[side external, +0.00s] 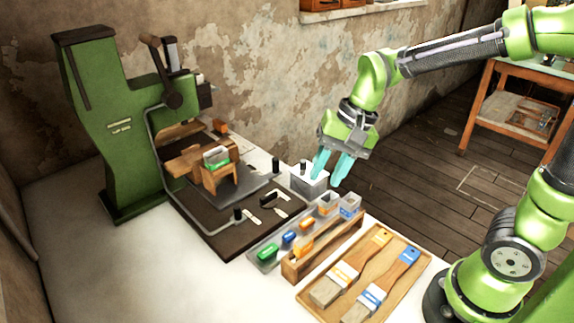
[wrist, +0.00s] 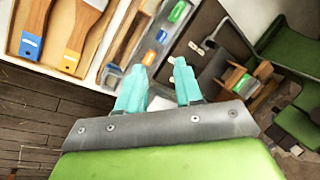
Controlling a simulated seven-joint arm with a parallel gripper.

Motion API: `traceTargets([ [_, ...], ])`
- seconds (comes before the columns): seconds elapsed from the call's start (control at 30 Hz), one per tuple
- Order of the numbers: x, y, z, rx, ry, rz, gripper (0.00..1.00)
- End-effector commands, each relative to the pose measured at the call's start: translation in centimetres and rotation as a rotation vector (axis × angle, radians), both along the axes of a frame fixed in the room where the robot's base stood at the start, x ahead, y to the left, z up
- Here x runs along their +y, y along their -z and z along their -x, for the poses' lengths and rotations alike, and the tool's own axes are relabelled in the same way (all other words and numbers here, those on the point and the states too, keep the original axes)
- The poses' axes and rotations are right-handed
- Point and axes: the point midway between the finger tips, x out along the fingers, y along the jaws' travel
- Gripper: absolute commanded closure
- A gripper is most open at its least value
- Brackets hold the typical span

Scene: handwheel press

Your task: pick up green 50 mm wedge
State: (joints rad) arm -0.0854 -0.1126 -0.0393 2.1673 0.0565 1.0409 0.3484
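A green-marked piece (side external: 267,251) lies at the near left end of a narrow grey tray (side external: 262,266). It also shows near the top of the wrist view (wrist: 177,11). Another green-banded block (side external: 216,157) sits on a wooden piece at the press and shows in the wrist view (wrist: 243,83). I cannot read sizes on either. My gripper (side external: 329,178) is open with nothing visible between its cyan fingers, above and beyond the far end of the tray. In the wrist view my fingertips (wrist: 165,60) are apart, and both green pieces lie beyond them.
The tray also holds blue (side external: 290,237) and orange pieces. A wooden holder (side external: 322,249) stands beside it, then a wooden tray with brushes (side external: 345,272). A grey metal block (side external: 309,180) is near my fingers. The green press (side external: 110,130) stands left.

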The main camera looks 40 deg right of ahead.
Motion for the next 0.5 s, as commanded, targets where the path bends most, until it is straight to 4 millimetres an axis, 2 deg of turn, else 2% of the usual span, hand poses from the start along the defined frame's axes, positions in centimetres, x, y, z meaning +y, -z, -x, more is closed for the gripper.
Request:
traceTargets([
  [0.03, 0.6, 1.1, -1.3, 0.08, 0.078, -0.028, 0.65],
  [0.2, 2.3, 3.5, -4.7, 0.307, 0.394, -0.114, 0.65],
  [0.33, 3.1, 3.2, -6.1, 0.404, 0.595, -0.165, 0.65],
  [0.4, 3.3, 2.6, -6.3, 0.427, 0.66, -0.185, 0.65],
  [0.5, 3.5, 2.9, -6.0, 0.455, 0.711, -0.191, 0.65],
])
